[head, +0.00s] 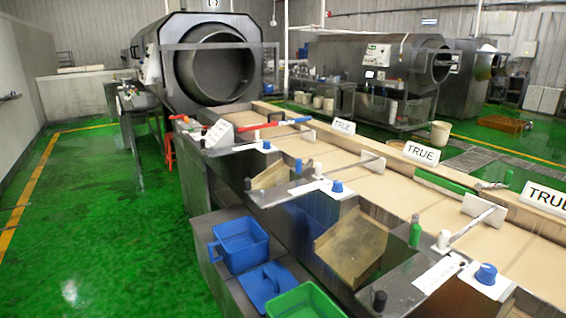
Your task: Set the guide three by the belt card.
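A tan belt (395,193) runs from the large drum toward the lower right. White cards reading TRUE stand along its far edge: a far one (343,126), a middle one (421,153) and a near one (543,195), partly cut off. Three guide stations line the near side, with a far blue knob (266,145), a middle blue knob (337,186) and a near blue knob (486,273). Thin guide arms, including the near arm (472,223), reach over the belt. Station labels (438,273) are too small to read. Neither gripper shows.
A blue bin (239,244), a blue lid-like piece (268,284) and a green bin (305,302) sit on the low ledge. A tan chute (350,246) slopes beside the belt. Large drum (213,68) stands behind. Green floor (95,230) at left is clear.

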